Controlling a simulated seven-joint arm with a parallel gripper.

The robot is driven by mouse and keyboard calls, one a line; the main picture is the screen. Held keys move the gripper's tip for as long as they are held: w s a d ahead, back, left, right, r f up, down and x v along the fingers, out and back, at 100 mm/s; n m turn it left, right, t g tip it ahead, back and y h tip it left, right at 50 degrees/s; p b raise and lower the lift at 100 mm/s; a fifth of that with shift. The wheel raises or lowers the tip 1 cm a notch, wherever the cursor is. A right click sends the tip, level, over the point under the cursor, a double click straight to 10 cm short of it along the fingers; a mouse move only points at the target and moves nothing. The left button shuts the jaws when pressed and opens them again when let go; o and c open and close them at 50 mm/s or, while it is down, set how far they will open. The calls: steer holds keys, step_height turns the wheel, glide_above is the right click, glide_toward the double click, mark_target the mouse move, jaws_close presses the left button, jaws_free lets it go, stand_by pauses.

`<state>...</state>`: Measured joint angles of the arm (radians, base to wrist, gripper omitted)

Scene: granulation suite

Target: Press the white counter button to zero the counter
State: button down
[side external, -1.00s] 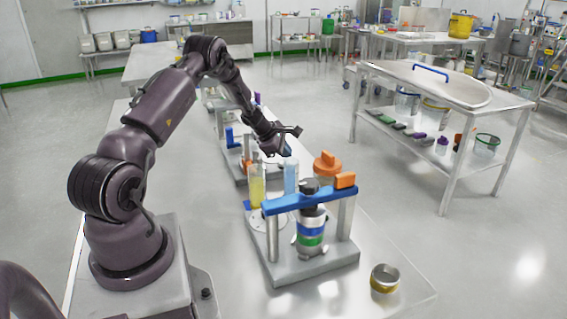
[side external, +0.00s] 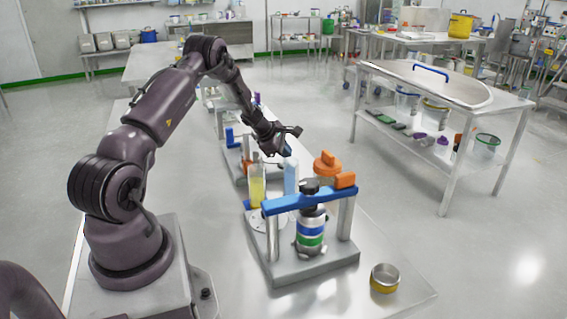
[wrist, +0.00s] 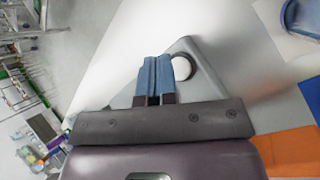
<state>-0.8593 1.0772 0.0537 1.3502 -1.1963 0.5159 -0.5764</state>
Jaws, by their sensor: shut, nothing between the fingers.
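The white round button (wrist: 186,68) sits on a grey, wedge-shaped housing (wrist: 207,82) in the wrist view. My gripper (wrist: 157,62) is shut and empty, its two blue fingers together just left of the button in that picture. The fingers overlap part of the housing; whether they touch it I cannot tell. In the side view my gripper (side external: 283,148) hangs over the bench, behind the clear cylinders. The button and its housing cannot be made out there.
A cylinder with yellow liquid (side external: 257,188) and a bluish one (side external: 291,177) stand in front of my gripper. Nearer are a stand with a blue crossbar (side external: 290,203), an orange knob (side external: 327,165) and a metal tin (side external: 384,279).

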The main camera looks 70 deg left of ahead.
steer(key=shift+f, duration=0.2)
steer(key=shift+f, duration=0.25)
steer(key=shift+f, duration=0.55)
stand_by(0.9)
steer(key=shift+r, duration=0.95)
steer(key=shift+r, duration=2.5)
